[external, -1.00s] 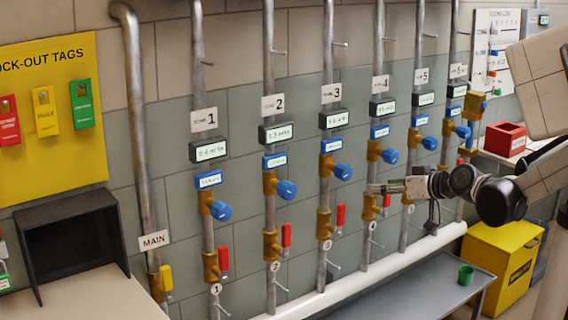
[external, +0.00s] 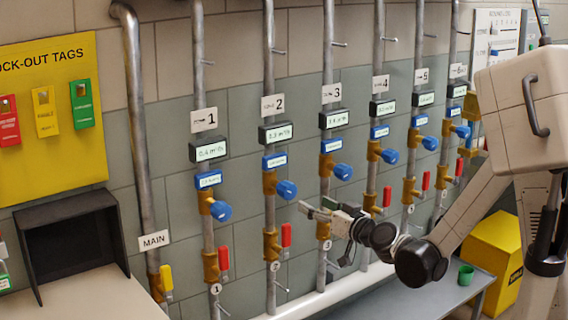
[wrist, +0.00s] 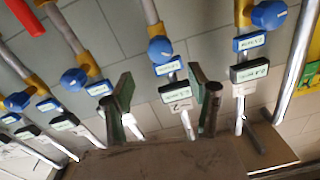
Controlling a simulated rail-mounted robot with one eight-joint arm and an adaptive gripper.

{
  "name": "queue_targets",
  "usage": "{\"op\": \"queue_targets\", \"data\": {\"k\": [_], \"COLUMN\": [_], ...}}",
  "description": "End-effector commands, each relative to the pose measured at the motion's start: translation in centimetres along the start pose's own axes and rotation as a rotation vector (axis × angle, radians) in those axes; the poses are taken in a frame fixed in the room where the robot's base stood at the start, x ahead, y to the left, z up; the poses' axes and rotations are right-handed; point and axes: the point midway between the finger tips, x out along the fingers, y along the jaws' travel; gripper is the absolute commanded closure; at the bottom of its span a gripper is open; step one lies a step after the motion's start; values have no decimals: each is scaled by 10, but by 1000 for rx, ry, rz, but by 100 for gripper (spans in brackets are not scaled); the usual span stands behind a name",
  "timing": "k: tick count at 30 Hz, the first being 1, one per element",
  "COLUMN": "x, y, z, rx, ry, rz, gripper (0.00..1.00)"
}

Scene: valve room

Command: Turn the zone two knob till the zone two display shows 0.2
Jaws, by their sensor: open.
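The zone two knob (external: 286,190) is blue, on a brass valve of the pipe under the "2" sign (external: 272,105). The zone two display (external: 276,133) above it seems to read about 3.3, but its digits are small. In the wrist view, which is turned over, the knob (wrist: 160,49) is above the space between the fingers, and the display (wrist: 175,91) shows between them. My gripper (external: 308,211) is open and empty, to the right of and slightly below the knob in the external view, apart from it. In the wrist view, the gripper (wrist: 165,92) has both fingers spread.
The zone one knob (external: 220,210) and zone three knob (external: 342,172) flank it on neighbouring pipes. Red levers (external: 286,235) stick out lower down. A white horizontal pipe (external: 330,293) and a grey table (external: 420,290) with a green cup (external: 466,275) lie below.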

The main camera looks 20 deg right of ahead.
Motion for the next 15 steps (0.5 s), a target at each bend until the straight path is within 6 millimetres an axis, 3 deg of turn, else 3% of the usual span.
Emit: {"op": "queue_targets", "data": {"k": [15], "x": [88], "y": [1], "z": [2], "rx": [0], "ry": [-1], "rz": [0], "gripper": [45]}}
